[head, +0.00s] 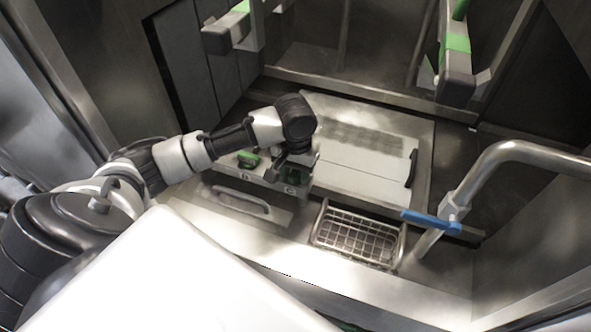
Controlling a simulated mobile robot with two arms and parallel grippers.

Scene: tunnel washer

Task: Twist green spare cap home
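A green cap (248,158) sits in a small metal holder (266,181) marked B and C, on the side of the letter B. My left arm reaches in from the left, and my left gripper (294,164) points down over the C side of the holder, to the right of the green cap. A little green shows beneath the gripper at C, but it is too small and covered to tell what it is. The fingertips are mostly hidden by the wrist, so I cannot tell whether they are open or shut on something. My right gripper is not in view.
A pale panel (360,165) with a dark handle lies behind and right of the holder. A wire basket (357,236) is in front of it. A bent metal pipe with a blue lever (431,221) stands at right. A bar handle (241,200) is in front of the holder.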

